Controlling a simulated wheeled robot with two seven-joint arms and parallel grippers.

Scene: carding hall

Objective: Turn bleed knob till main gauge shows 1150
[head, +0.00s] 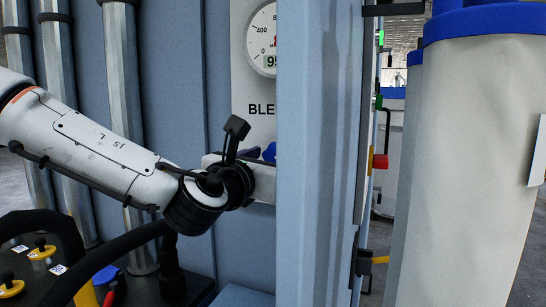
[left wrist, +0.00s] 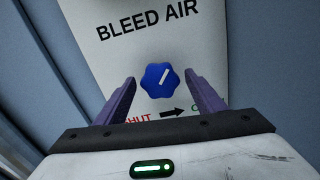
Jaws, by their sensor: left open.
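The blue lobed bleed knob (left wrist: 157,88) is on a white panel under the words BLEED AIR, its white pointer line tilted up and right. My left gripper (left wrist: 161,77) is open, with one purple finger on each side of the knob and gaps between. In the head view the gripper (head: 250,154) and knob (head: 269,152) are partly hidden by a blue upright. The round main gauge (head: 260,42) is cut off by the upright and the top edge; its digital readout starts with 95, the rest hidden. My right gripper is not in view.
The blue upright (head: 318,160) stands close in front, right of my left arm. Large cream cylinders with blue tops (head: 465,150) stand at the right. Grey pipes (head: 125,100) run up the left wall. A black arrow (left wrist: 172,112) under the knob points right, away from SHUT.

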